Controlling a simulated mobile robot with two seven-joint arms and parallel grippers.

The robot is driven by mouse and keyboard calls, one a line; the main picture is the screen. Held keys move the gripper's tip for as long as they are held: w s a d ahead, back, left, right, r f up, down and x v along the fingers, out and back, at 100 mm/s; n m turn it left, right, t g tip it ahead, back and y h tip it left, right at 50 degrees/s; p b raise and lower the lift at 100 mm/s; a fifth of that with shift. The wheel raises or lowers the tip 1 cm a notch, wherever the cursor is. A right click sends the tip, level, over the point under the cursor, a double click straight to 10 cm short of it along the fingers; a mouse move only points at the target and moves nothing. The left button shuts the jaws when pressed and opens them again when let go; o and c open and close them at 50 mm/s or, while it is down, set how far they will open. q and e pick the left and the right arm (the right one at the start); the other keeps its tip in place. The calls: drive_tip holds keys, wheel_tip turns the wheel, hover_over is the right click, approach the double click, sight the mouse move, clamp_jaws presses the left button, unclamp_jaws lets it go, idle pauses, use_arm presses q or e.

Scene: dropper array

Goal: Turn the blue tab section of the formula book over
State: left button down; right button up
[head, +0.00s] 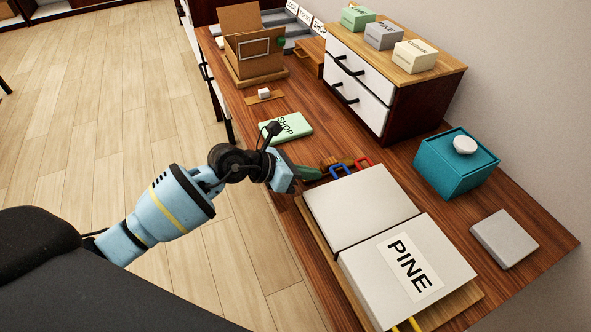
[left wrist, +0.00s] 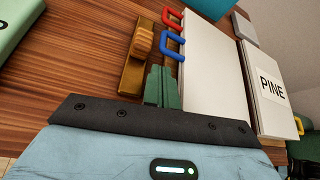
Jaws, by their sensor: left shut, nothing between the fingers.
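The formula book lies open on the desk as two thick white blocks. The plain block (head: 360,205) carries a blue tab (head: 341,170) and a red tab (head: 363,162) on its far edge. The other block (head: 450,262) bears a PINE label, and yellow tabs (head: 408,325) stick out at its near edge. My left gripper (head: 320,174) is shut and empty, just left of the blue tab. In the left wrist view its green fingers (left wrist: 161,82) point toward the blue tab (left wrist: 171,46), with a small apparent gap.
A wooden piece (left wrist: 135,62) lies beside the fingers. A green SHOP book (head: 288,128) lies farther back. A drawer cabinet (head: 390,85), a teal box (head: 455,172) and a grey slab (head: 505,238) stand to the right. A cardboard box (head: 255,55) is at the back.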

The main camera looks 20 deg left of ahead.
sight(321, 184)
use_arm(q)
drive_tip(key=shift+x, duration=1.8)
